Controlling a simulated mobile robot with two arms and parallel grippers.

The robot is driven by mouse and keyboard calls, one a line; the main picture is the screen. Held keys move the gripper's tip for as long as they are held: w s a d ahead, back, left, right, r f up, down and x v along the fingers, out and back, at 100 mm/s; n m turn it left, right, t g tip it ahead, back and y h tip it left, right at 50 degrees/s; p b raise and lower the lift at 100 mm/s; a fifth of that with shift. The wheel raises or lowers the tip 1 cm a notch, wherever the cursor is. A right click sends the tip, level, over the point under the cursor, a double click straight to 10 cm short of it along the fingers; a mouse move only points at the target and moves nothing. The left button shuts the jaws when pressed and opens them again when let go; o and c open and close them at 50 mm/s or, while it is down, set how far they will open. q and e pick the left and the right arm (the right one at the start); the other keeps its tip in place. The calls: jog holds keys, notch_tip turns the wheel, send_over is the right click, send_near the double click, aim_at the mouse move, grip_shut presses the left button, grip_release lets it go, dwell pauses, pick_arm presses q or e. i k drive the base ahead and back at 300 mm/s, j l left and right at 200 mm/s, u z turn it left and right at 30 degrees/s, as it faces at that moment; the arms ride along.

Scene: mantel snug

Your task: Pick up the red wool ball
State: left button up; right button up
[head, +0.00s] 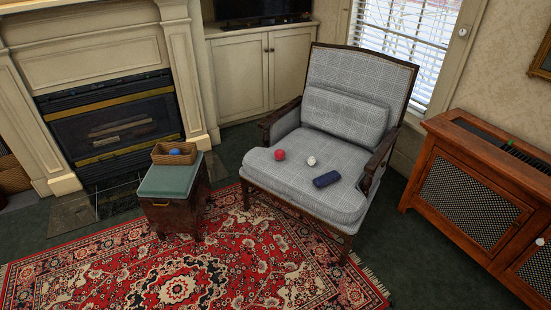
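The red wool ball (280,154) lies on the seat of the grey plaid armchair (255,168), toward the seat's left side. A white ball (311,161) lies a little to its right, apart from it. A dark blue oblong item (326,179) lies on the seat nearer the front right. Neither of my grippers shows in the head view.
A small chest with a green top (160,187) stands left of the armchair, bearing a wicker basket (188,158) with a blue ball (175,152) in it. A wooden cabinet (466,200) stands at right. The patterned rug (250,270) in front is clear.

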aim_at(280, 154)
jog(key=j, duration=0.7)
jog(key=i+j+u, duration=0.35)
jog(key=i+j, duration=0.55)
